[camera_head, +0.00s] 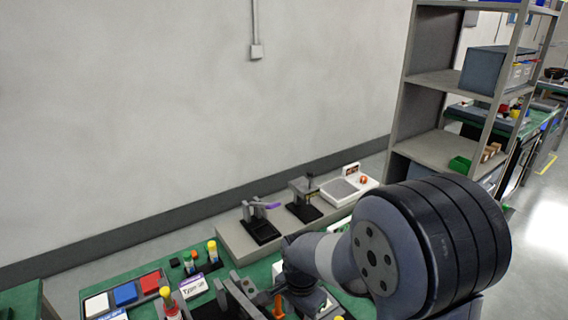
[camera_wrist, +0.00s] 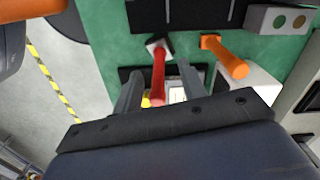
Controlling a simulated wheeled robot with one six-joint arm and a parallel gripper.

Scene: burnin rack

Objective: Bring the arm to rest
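My gripper (camera_wrist: 160,70) shows in the wrist view with its two grey fingers spread apart over the green bench (camera_wrist: 95,25). A red-handled tool (camera_wrist: 159,75) appears in the gap between the fingers. It looks to be below them, and I see no finger closed on it. In the head view my arm (camera_head: 430,240) reaches from the lower right toward the left, low over the bench. The gripper cannot be clearly made out there.
An orange-handled tool (camera_wrist: 228,58) stands right of the fingers. A grey shelf rack (camera_head: 440,148) rises at the right.

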